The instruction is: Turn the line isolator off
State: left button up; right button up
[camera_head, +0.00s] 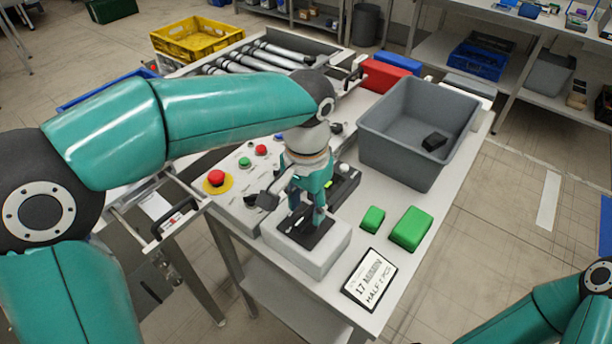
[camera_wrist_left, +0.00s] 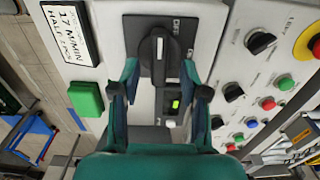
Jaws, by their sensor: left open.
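The line isolator (camera_wrist_left: 158,55) is a black rotary knob on a dark plate, with small lettering beside it that seems to read OFF and ON. Its handle lies along the picture's vertical in the left wrist view, with a white mark on it. In the head view its dark plate (camera_head: 306,238) tops a pale box at the panel's near end, and the knob is mostly hidden by my gripper. My left gripper (camera_head: 306,210) points down over it, open. In the left wrist view its fingers (camera_wrist_left: 160,75) stand either side of the knob's lower end; contact cannot be told. My right gripper is out of view.
The panel holds a red emergency button (camera_head: 216,177) on yellow, several knobs and coloured buttons, and a lit green switch (camera_wrist_left: 175,104). Green blocks (camera_head: 410,229), a sign (camera_head: 369,279) and a grey crate (camera_head: 418,125) with a black object stand nearby. Rollers (camera_head: 255,62) lie behind.

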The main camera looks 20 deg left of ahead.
aim_at(306, 213)
pick_arm(q)
notch_tip(306, 213, up, 10)
dwell(0.3)
dwell(0.6)
